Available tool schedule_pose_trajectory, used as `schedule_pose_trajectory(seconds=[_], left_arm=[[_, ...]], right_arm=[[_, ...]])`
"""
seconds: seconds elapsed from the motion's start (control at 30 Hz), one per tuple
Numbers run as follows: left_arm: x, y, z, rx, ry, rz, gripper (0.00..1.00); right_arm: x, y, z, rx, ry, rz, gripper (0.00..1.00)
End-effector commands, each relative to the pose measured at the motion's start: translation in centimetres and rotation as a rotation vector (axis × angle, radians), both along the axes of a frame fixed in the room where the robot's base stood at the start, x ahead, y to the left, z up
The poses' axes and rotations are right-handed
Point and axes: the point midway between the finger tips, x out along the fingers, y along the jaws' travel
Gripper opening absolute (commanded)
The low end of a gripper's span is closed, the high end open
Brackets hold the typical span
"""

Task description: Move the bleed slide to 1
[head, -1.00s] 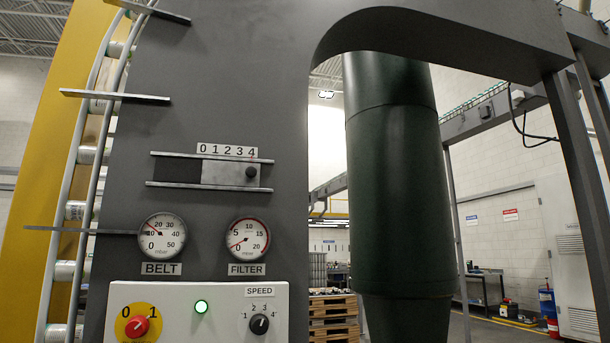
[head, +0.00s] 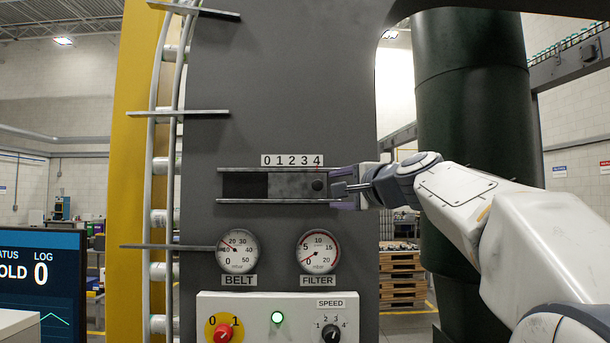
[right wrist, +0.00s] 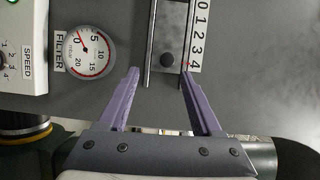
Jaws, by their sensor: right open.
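The bleed slide (head: 290,186) is a grey plate between two horizontal rails on the dark panel, with a black knob (head: 317,185) at its right end. The scale (head: 292,160) above reads 0 to 4, and the knob and a small red mark stand at 4. My right gripper (head: 342,188) is at the right end of the rails, open, its fingers pointing toward the panel. In the right wrist view the knob (right wrist: 167,60) lies beyond and between the two purple fingertips (right wrist: 159,72), with nothing gripped. My left gripper is not in view.
Below the slide are the BELT gauge (head: 238,251) and FILTER gauge (head: 318,251). Lower is a white control box (head: 278,305) with a red switch, a green light and the SPEED dial. Thin metal bars (head: 178,113) jut out at the panel's left. A screen (head: 40,285) stands at lower left.

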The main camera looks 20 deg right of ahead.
Motion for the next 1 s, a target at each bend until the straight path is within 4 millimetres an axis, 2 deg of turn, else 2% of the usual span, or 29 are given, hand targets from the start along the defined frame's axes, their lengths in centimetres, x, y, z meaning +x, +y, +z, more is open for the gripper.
schedule_pose_trajectory(seconds=[0.03, 0.17, 0.6, 0.8, 1.0], left_arm=[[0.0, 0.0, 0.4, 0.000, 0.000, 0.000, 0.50], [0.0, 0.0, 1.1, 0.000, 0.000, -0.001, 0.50], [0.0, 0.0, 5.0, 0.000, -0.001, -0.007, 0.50], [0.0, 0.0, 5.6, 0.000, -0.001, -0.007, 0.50], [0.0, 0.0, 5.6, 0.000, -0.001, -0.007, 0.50]], right_arm=[[0.0, -0.7, 1.0, 0.013, -0.015, -0.013, 0.66], [1.0, -0.9, 1.6, 0.025, -0.024, -0.019, 0.66], [8.6, 0.1, 1.6, 0.022, -0.022, -0.016, 0.66], [10.1, 0.2, 1.4, 0.019, -0.024, -0.018, 0.66], [10.2, 0.2, 1.3, 0.019, -0.024, -0.018, 0.66]])
